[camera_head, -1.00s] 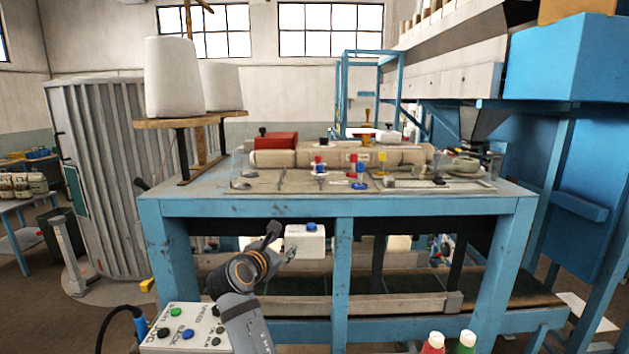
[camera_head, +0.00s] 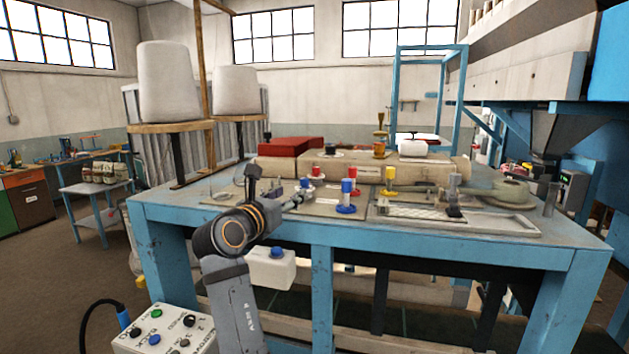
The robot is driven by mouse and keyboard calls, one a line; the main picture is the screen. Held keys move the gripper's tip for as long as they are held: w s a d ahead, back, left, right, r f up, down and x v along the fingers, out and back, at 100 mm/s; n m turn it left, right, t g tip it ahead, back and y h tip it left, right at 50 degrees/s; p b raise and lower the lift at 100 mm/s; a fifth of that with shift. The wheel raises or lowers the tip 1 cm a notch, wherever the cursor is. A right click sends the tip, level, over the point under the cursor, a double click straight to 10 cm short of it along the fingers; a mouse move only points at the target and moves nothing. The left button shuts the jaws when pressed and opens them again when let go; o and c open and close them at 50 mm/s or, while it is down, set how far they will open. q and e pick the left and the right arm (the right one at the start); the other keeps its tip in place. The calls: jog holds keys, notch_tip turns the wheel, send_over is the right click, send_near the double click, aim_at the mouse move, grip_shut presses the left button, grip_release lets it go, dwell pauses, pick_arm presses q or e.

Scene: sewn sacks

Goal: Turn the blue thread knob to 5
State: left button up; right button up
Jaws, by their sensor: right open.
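A blue knob (camera_head: 346,187) stands upright over a blue disc on the blue-framed work table (camera_head: 430,236). A second, smaller blue knob (camera_head: 305,183) is to its left, just beyond my right gripper. I cannot tell which is the thread knob, and no scale numbers can be read. Red knobs (camera_head: 352,171) and a yellow knob (camera_head: 390,176) stand nearby. My right gripper (camera_head: 281,188) is open and empty at the table's front left part, left of the taller blue knob. Its arm hides part of the table edge. My left gripper is out of view.
Two large white thread cones (camera_head: 168,82) stand on a wooden stand at the left. A red box (camera_head: 290,146) and a long beige roll (camera_head: 330,166) lie behind the knobs. A white container (camera_head: 270,268) is below the tabletop. A button box (camera_head: 165,335) is at bottom left.

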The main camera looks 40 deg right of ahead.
aim_at(303, 181)
jog(key=w+d+p, duration=0.1)
jog(key=w+d+r+p, duration=0.1)
jog(key=w+p, duration=0.1)
jog(key=shift+w, duration=0.15)
jog(key=d, duration=0.1)
jog(key=w+d+p, duration=0.1)
jog(key=d+p, duration=0.1)
jog(key=d, duration=0.1)
jog(key=shift+w+d+f, duration=0.1)
jog(key=shift+w+f, duration=0.1)
jog(key=shift+w, duration=0.05)
jog(key=shift+x, duration=1)
jog(key=shift+w+a+f, duration=0.15)
jog(key=shift+a+f, duration=0.1)
jog(key=shift+a, duration=0.1)
jog(key=shift+c, duration=0.3)
jog(key=shift+d, duration=0.2)
jog(key=c, duration=0.5)
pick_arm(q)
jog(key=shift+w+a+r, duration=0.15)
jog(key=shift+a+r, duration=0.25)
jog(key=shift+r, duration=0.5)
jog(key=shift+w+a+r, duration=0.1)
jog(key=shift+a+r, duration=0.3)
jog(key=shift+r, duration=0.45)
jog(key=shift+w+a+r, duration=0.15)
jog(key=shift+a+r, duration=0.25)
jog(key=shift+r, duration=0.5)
pick_arm(e)
grip_shut()
